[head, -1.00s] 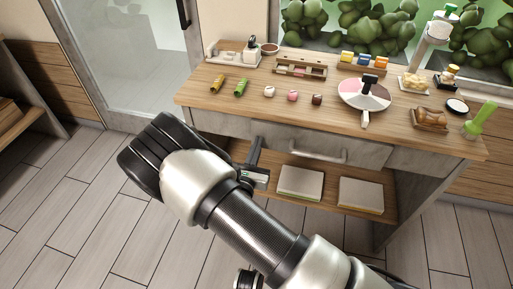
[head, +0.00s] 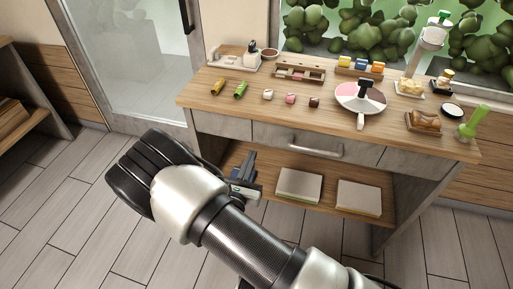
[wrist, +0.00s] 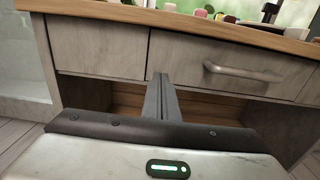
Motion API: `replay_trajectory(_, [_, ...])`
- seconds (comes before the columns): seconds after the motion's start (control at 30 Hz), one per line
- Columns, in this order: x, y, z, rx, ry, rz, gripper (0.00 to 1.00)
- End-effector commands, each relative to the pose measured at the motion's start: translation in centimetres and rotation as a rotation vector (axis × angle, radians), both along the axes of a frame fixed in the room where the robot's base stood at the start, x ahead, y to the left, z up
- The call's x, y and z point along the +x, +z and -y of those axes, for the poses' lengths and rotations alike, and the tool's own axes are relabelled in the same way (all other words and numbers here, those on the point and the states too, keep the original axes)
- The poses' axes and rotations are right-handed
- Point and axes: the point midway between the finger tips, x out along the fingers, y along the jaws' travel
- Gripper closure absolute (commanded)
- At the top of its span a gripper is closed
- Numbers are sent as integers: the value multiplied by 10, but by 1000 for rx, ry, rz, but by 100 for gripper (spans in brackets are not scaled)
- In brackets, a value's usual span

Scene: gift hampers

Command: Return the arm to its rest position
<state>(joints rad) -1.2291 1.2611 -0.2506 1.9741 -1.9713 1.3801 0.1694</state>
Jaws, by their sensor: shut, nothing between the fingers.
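My gripper (head: 248,165) is in front of the wooden table, below the level of its top and in front of its left drawer and open shelf. In the wrist view the fingers of my gripper (wrist: 161,78) are together with nothing between them. They point at the drawer front and the dark opening under it. My arm comes in from the lower right of the head view. The fingertips look clear of the table, though the exact gap is hard to judge.
The tabletop (head: 215,98) holds several small items and a round pink-and-white dish (head: 372,98). A drawer handle (head: 316,147) sticks out in front. Boxes (head: 299,184) lie on the lower shelf. A glass door (head: 135,55) stands behind left. The floor (head: 50,205) at left is clear.

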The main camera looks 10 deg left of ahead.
Motion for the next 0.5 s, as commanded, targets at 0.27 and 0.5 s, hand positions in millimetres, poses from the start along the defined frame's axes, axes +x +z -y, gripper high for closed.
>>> replay_trajectory(0.27, [-47, 0, -2, 0, 1, 0, 100])
replay_trajectory(0.5, [-55, 0, -2, -1, -1, 2, 100])
